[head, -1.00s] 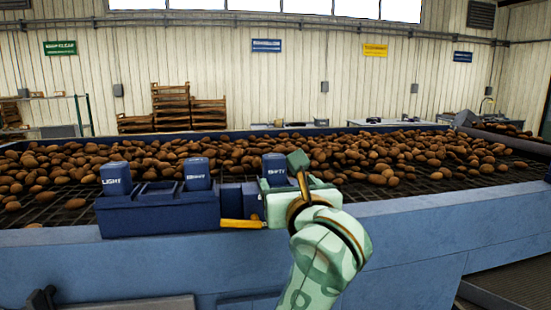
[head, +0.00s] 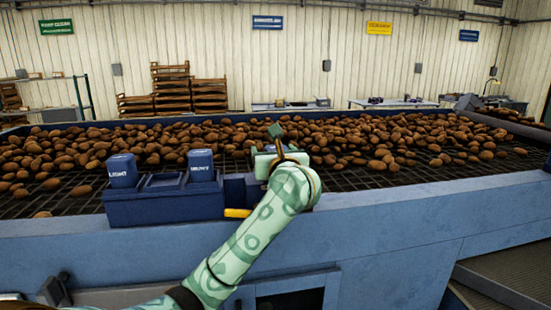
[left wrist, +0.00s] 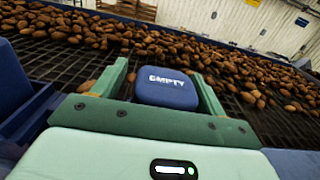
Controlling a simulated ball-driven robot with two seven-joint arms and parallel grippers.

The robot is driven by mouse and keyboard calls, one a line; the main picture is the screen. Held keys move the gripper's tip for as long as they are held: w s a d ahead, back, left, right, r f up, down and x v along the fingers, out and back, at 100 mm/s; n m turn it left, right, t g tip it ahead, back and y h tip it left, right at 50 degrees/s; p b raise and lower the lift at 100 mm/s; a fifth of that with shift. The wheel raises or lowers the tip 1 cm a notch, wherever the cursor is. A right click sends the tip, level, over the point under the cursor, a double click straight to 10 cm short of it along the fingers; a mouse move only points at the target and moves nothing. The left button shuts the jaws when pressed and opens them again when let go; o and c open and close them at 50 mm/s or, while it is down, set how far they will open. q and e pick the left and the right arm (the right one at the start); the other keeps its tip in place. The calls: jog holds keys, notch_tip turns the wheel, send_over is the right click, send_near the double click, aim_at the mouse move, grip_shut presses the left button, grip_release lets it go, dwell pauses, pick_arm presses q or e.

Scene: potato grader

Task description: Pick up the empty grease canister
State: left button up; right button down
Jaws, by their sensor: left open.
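The empty grease canister (left wrist: 166,92) is a dark blue block marked EMPTY. In the left wrist view it stands between the two green fingers of my open left gripper (left wrist: 160,88), with a gap visible at the right finger. In the head view my left gripper (head: 272,143) is over the right end of the blue rack (head: 165,207) and hides the canister. Two similar blue canisters, LIGHT (head: 122,171) and HEAVY (head: 201,167), stand in the rack to the left. My right gripper is in neither view.
The rack sits on the blue ledge (head: 430,209) of the grader. A yellow part (head: 238,212) is beside my arm. Behind lies a dark mesh bed (head: 370,178) with many potatoes (head: 90,153). The ledge right of my arm is clear.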

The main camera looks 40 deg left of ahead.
pick_arm(q)
jog(key=shift+d, duration=0.2)
jog(key=shift+c, duration=0.2)
jog(key=c, duration=1)
jog(key=shift+r, duration=0.1)
jog(key=shift+c, duration=0.2)
